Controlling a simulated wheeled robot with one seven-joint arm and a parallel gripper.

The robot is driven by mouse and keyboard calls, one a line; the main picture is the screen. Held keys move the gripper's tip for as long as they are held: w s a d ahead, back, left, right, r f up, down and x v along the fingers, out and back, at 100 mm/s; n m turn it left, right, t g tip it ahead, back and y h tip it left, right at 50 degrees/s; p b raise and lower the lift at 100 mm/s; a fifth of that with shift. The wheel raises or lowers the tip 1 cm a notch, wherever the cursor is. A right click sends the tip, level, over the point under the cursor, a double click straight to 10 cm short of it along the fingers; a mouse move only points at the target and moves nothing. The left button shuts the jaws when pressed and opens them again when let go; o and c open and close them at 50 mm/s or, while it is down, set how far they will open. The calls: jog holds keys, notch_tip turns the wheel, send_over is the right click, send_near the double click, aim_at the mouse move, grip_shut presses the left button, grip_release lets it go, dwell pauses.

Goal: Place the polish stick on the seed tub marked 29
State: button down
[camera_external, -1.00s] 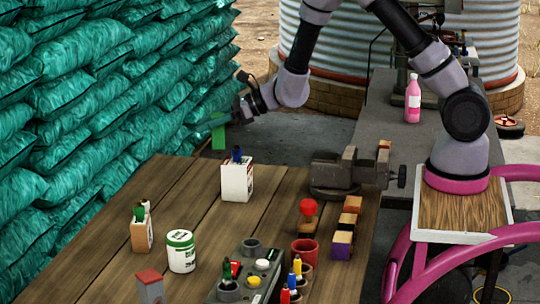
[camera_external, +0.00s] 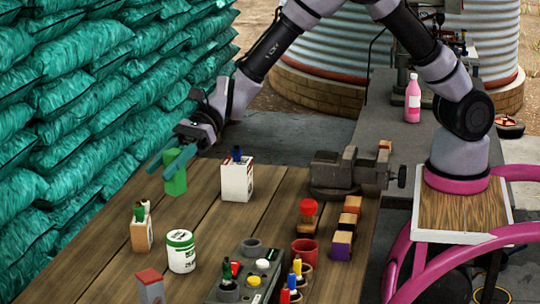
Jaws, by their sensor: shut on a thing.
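A green bar (camera_external: 176,178), which looks like the polish stick, is held upright in my gripper (camera_external: 164,160). The fingers are shut on its upper part. The bar is over the far left part of the wooden table; its exact height above the boards is hard to tell. A white tub with a green-and-white lid (camera_external: 180,252) stands on the table nearer the camera, below the bar in the picture and apart from it. It looks like the seed tub; the number on its label is too small to read.
A white carton (camera_external: 237,181) stands right of the bar. A brown carton (camera_external: 142,233) stands between the bar and the tub, to the left. A vise (camera_external: 340,176), a red pot (camera_external: 304,251) and a grey holder (camera_external: 228,289) are farther right. Stacked green sacks (camera_external: 70,120) line the left.

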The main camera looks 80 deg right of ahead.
notch_tip(320, 180, down, 10)
jog(key=shift+a+r, duration=0.15)
dwell(0.3)
jog(key=shift+c, duration=2.2)
grip_release()
